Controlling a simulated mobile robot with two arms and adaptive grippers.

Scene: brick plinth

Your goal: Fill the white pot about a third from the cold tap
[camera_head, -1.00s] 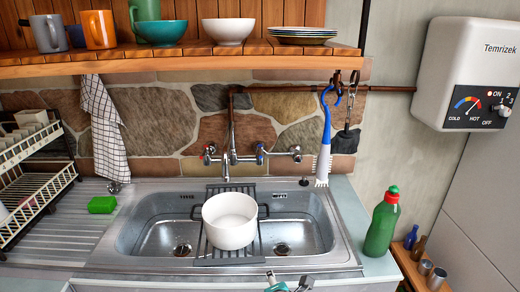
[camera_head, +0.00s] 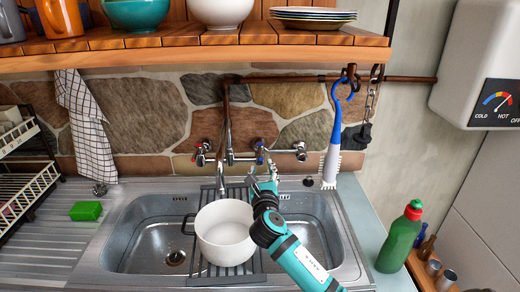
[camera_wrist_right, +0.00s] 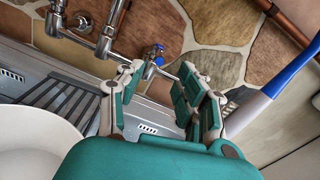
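The white pot (camera_head: 225,232) stands upright on a dark rack (camera_head: 199,262) across the sink, below the spout (camera_head: 221,178). It looks empty, and no water shows from the spout. The pot's rim also shows in the right wrist view (camera_wrist_right: 30,140). The cold tap with a blue centre (camera_head: 260,147) is on the wall, right of the spout; in the right wrist view its blue knob (camera_wrist_right: 154,54) lies just beyond my fingertips. My right gripper (camera_head: 264,182) is open and empty, close in front of and below the cold tap, apart from it. My left gripper is out of view.
The red hot tap (camera_head: 199,152) is left of the spout. A blue-handled brush (camera_head: 331,160) hangs to the right. A green bottle (camera_head: 400,240) stands right of the sink, a green sponge (camera_head: 86,211) left. A wooden shelf (camera_head: 190,60) with dishes is above.

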